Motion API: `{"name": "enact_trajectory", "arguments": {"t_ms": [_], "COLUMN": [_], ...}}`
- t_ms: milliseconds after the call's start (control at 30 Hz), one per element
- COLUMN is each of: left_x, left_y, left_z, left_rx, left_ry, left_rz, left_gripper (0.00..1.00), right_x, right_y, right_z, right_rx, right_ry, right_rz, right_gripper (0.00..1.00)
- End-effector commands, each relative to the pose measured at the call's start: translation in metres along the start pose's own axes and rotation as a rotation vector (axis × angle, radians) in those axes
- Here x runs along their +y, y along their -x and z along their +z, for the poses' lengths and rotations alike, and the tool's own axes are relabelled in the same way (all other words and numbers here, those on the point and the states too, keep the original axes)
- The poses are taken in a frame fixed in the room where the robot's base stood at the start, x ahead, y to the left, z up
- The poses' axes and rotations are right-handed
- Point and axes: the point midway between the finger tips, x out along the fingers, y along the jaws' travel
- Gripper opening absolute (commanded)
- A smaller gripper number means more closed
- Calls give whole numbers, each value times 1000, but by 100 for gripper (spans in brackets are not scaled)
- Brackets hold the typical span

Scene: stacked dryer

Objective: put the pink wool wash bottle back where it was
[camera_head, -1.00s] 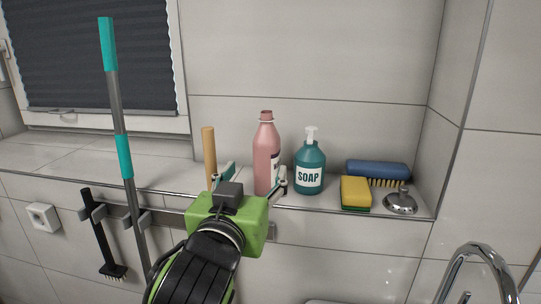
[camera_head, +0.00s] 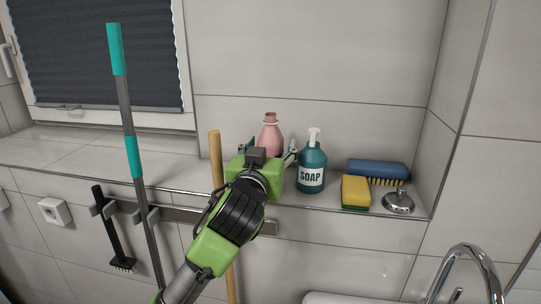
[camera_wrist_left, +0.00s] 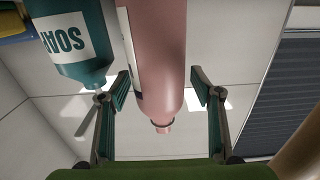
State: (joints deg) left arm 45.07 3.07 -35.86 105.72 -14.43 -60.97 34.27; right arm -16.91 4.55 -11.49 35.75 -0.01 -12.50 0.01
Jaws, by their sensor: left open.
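The pink wool wash bottle (camera_head: 270,137) is upright at the tiled ledge, left of the teal soap bottle (camera_head: 312,169). Its lower part is hidden behind my left gripper (camera_head: 268,153) in the head view. In the left wrist view, which looks upside down, the pink bottle (camera_wrist_left: 156,50) is between the two fingers of my left gripper (camera_wrist_left: 158,80). The fingers are open, with visible gaps on both sides of the bottle. The soap bottle (camera_wrist_left: 70,45) is close to one finger there. My right gripper is not in view.
A yellow sponge (camera_head: 355,191), a blue brush (camera_head: 378,170) and a metal plug (camera_head: 399,201) sit on the ledge at right. A wooden handle (camera_head: 216,160) is left of the gripper. A teal-and-grey pole (camera_head: 130,120) stands further left. The ledge's left part is clear.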

Motion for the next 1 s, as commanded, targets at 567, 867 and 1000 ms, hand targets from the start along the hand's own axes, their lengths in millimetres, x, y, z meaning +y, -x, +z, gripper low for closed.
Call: {"name": "enact_trajectory", "arguments": {"t_ms": [567,867,1000], "left_x": [0,0,1], "left_y": [-2,-2,-2], "left_z": [0,-6,-24], "left_rx": [2,3,7], "left_ry": [0,1,4], "left_rz": [1,1,2], "left_gripper": [9,9,9], "right_x": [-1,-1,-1], "right_y": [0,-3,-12], "right_z": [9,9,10], "right_rx": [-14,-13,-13], "right_ry": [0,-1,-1], "right_rz": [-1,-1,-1], "right_gripper": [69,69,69]}}
